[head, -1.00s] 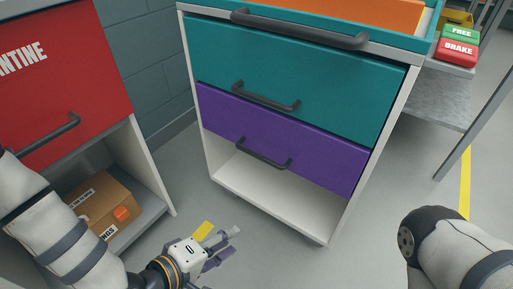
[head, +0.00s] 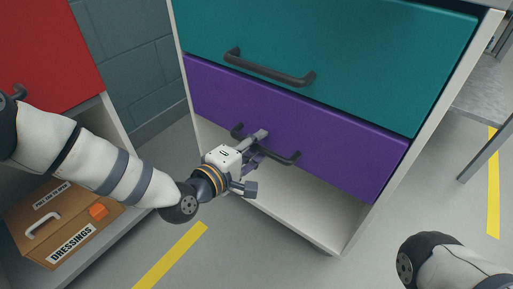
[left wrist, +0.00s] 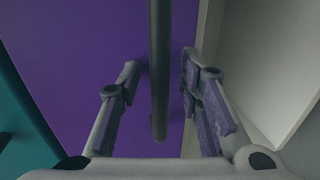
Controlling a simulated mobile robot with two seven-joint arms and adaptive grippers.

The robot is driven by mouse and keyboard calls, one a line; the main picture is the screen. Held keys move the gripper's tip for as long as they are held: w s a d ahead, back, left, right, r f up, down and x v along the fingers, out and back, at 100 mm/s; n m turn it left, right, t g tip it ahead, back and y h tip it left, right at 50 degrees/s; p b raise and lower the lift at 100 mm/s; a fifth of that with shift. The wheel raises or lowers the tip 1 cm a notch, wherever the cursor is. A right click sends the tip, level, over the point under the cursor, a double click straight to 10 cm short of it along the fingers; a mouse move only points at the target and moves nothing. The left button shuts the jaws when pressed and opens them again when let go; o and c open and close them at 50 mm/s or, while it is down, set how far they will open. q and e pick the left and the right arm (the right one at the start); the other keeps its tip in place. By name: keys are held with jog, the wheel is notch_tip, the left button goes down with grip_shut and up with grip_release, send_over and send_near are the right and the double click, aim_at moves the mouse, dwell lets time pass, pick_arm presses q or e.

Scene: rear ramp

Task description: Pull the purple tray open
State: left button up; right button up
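The purple tray (head: 340,151) is a drawer front in the white cabinet, below a teal drawer, and looks closed. Its dark bar handle (head: 284,159) is partly hidden by my left gripper (head: 258,160). In the left wrist view, the handle (left wrist: 158,75) runs between the two spread fingers of my left gripper (left wrist: 158,80), with visible gaps on both sides. The left gripper is open around the bar and does not appear to grip it. My right gripper is out of view; only part of my right arm shows at bottom right.
The teal drawer (head: 340,55) with its own handle (head: 268,68) is just above. An open white shelf (head: 310,205) lies below the purple tray. A red-fronted cabinet (head: 50,50) and a dressings box (head: 70,228) stand at left. Floor in front is clear.

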pick_arm(q)
grip_shut()
jog(key=f+p+v, duration=0.3)
jog(key=p+v, duration=0.1)
jog(key=v, duration=0.9)
jog(key=s+f+p+v, duration=0.1)
jog(key=p+v, duration=0.4)
jog(key=v, duration=0.9)
jog(key=shift+s+a+f, duration=0.25)
jog(key=shift+a+f, duration=0.2)
jog(key=shift+f, duration=0.3)
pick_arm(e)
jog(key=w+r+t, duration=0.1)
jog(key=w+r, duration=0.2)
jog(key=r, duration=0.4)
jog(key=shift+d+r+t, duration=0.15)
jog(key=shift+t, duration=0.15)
pick_arm(q)
grip_release()
